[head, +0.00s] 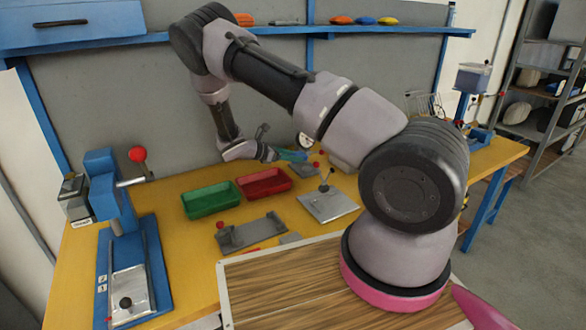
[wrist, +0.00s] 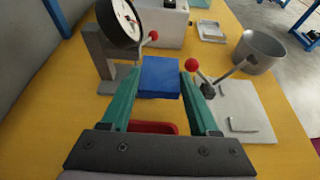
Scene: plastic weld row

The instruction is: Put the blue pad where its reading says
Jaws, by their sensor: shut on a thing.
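The blue pad (wrist: 160,78) is between the fingertips of my gripper (wrist: 160,85) in the wrist view. The green fingers are shut on its sides. In the head view my gripper (head: 292,156) is above the back of the yellow bench, and the pad cannot be clearly made out. A round dial gauge (wrist: 120,20) on a grey stand (wrist: 98,48) is just beyond the pad to the left. Its face also shows in the head view (head: 305,140). Its reading is too small and angled to read. I cannot tell whether the pad touches the stand.
A red tray (head: 265,184) and a green tray (head: 211,199) are on the bench. A metal plate with a lever (head: 328,206) is to their right, a grey fixture (head: 252,232) in front. A blue press (head: 112,200) is at left. A grey pot (wrist: 262,50) is beyond the plate.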

